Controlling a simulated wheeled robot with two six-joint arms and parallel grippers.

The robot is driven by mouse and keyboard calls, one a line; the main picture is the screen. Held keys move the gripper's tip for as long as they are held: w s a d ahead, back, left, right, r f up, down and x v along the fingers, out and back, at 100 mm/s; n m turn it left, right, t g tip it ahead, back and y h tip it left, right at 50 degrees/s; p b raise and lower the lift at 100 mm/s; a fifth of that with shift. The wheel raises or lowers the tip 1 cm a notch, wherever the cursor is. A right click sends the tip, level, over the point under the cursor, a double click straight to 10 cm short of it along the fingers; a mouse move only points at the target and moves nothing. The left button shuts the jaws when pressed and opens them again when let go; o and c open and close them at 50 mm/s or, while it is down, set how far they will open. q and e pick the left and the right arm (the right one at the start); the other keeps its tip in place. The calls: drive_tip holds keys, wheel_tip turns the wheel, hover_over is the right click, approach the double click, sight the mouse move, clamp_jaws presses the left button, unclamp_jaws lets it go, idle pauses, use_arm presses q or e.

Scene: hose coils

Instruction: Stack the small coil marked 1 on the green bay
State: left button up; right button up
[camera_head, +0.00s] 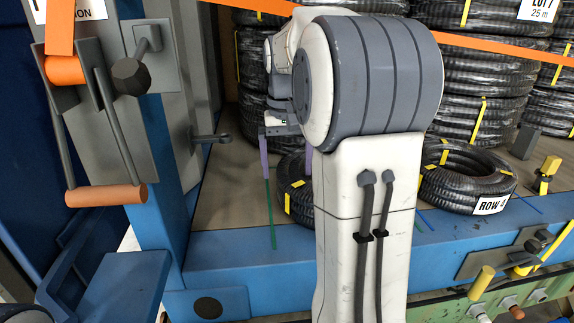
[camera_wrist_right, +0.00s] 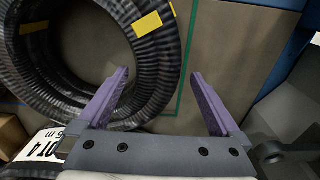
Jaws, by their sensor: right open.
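My right gripper (camera_head: 287,165) is open, with purple fingers pointing down over the shelf. A black coil with yellow tape (camera_head: 293,204) lies by it, partly hidden behind my right arm. In the right wrist view, the open fingers (camera_wrist_right: 158,74) are empty. There the left finger overlaps the side of a black taped coil (camera_wrist_right: 166,55); I cannot tell whether they touch. The right finger is over bare shelf. A green line (camera_wrist_right: 184,65) runs beside this coil, and a green line (camera_head: 270,215) also shows in the head view. No mark 1 is readable. My left gripper is out of view.
A coil labelled ROW 4 (camera_head: 467,180) lies to the right. Tall coil stacks (camera_head: 480,75) stand behind, with an orange strap (camera_head: 500,48) across them. A blue post (camera_head: 165,150) and orange handle (camera_head: 105,195) are at left. Bare shelf (camera_head: 225,185) shows left of the gripper.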

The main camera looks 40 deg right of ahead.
drive_tip(key=shift+r+p, duration=1.7)
drive_tip(key=shift+r, duration=0.25)
drive_tip(key=shift+r, duration=0.5)
wheel_tip(320, 180, up, 9)
drive_tip(key=b, duration=0.1)
drive_tip(key=shift+a+r, duration=0.2)
drive_tip(key=shift+a, duration=0.05)
drive_tip(key=shift+s, duration=0.1)
